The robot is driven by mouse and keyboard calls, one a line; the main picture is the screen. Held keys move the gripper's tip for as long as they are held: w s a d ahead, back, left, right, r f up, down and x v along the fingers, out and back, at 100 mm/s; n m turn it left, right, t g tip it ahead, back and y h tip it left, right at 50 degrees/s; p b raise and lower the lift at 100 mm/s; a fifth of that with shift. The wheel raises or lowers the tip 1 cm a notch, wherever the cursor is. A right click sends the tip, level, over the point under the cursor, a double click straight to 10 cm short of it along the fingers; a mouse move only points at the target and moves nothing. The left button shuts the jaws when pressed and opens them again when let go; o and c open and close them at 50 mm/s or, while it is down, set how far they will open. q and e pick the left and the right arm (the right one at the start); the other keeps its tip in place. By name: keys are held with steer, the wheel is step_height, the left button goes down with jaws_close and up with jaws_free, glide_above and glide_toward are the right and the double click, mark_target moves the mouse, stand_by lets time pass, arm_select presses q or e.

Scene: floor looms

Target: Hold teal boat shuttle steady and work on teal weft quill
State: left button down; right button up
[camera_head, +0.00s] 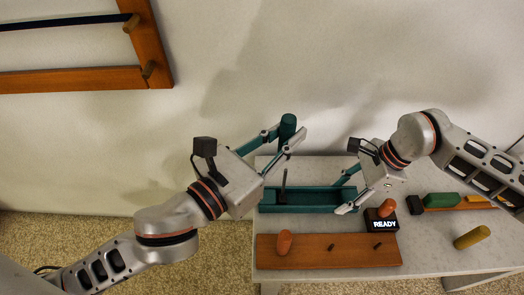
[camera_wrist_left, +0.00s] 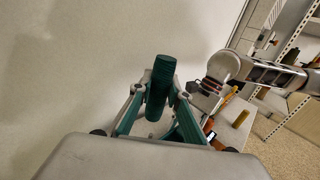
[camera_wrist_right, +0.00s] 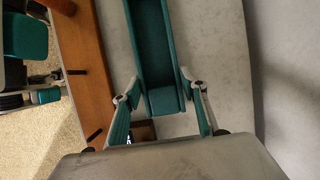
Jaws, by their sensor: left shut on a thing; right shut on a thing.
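The teal boat shuttle (camera_head: 300,199) is a long open trough lying on the pale bench. A thin dark pin (camera_head: 284,181) stands up inside it near its left end. My right gripper (camera_head: 346,194) is shut on the shuttle's right end; the right wrist view shows the end block (camera_wrist_right: 164,100) between the fingers. The teal weft quill (camera_head: 288,124) is a short cylinder. My left gripper (camera_head: 284,138) is shut on it and holds it in the air above the shuttle's left part, apart from the pin. The quill (camera_wrist_left: 159,82) is between the fingers in the left wrist view.
A brown peg board (camera_head: 340,251) with an orange quill (camera_head: 284,243) lies in front of the shuttle. A black box reading READY (camera_head: 383,222) is to its right.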

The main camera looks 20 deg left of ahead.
arm_select(q)
steer(key=shift+d+r, duration=0.35)
steer(key=shift+r, duration=0.2)
glide_above(286, 169)
steer(key=shift+f, duration=2.4)
steer(key=shift+f, duration=0.15)
steer(key=shift+f, duration=1.45)
steer(key=shift+f, duration=0.1)
steer(key=shift+f, duration=2.8)
steer(key=shift+f, duration=0.8)
